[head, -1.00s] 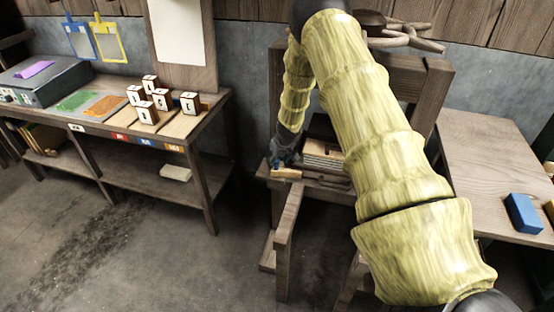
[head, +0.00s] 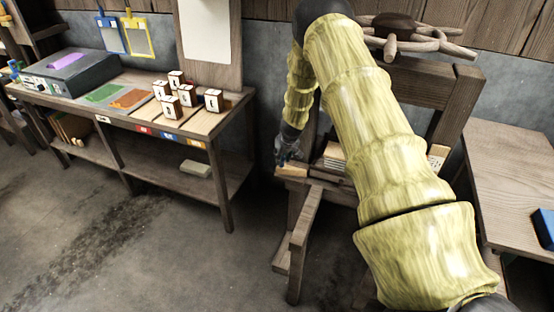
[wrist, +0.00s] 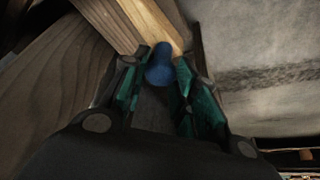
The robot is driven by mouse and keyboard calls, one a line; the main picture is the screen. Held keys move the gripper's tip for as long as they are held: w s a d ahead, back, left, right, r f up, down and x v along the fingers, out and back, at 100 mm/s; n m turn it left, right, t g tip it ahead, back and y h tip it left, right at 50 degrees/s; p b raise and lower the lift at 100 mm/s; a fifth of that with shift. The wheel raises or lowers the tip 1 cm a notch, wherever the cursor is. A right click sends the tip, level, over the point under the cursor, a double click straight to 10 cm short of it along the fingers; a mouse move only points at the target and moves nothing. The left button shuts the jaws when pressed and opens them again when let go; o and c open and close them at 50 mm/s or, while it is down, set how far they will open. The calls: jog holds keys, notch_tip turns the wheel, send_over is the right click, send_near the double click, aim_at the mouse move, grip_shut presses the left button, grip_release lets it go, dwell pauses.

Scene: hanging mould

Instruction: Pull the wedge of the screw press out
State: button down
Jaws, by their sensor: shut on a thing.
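The screw press (head: 466,98) is a dark wooden frame with a branching handle (head: 400,30) on top, partly hidden behind my arm. The wedge (wrist: 147,20) is a pale wooden bar with a blue knob (wrist: 160,64) at its near end. My gripper (head: 287,158) is at the left end of the press bed in the head view. In the wrist view, my gripper (wrist: 157,85) is shut on the knob, one green-padded finger on each side. The wedge runs away from the fingers beside darker boards. How far it sits in the press cannot be told.
A pale layered stack (head: 334,157) lies on the press bed. A workbench (head: 235,112) with lettered cubes (head: 186,95) stands at left. A table (head: 510,175) with a blue block (head: 544,228) stands at right. The floor (head: 170,255) between is clear.

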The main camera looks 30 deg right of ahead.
jog(key=shift+w+a+r, duration=0.1)
jog(key=shift+w+r, duration=0.05)
jog(key=shift+w, duration=0.1)
jog(key=c, duration=1.1)
grip_release()
jog(key=shift+w+a, duration=0.1)
jog(key=shift+s, duration=0.2)
jog(key=v, duration=1.1)
jog(key=shift+s+r, duration=0.15)
jog(key=shift+r, duration=0.2)
